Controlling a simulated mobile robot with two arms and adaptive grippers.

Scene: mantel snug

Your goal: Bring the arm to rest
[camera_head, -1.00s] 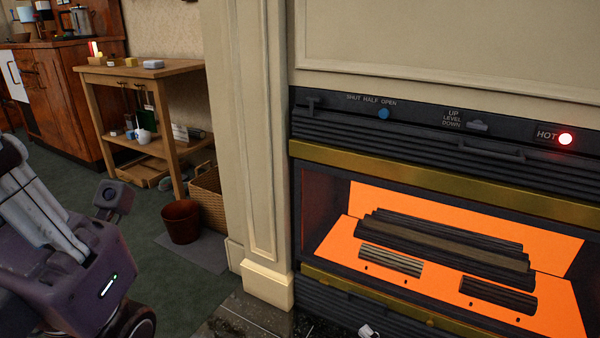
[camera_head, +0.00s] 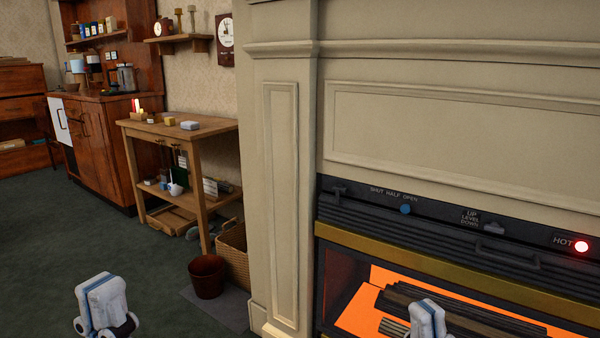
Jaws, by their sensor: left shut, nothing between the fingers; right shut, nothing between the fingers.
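My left gripper (camera_head: 103,302) shows at the bottom left of the head view, white with a blue stripe, its fingers shut and empty above the dark green carpet. My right gripper (camera_head: 428,318) shows at the bottom edge, right of the middle, also white and blue, shut and empty. It overlaps the lower part of the heater in the picture; I see no contact. Most of both arms is out of view.
A heater (camera_head: 430,235) with a glowing orange opening and a red HOT light (camera_head: 581,246) is set in the cream mantel (camera_head: 420,120). A wooden side table (camera_head: 185,128), a wicker basket (camera_head: 232,255) and a brown bin (camera_head: 206,277) stand left of it. Open carpet (camera_head: 60,230) lies at left.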

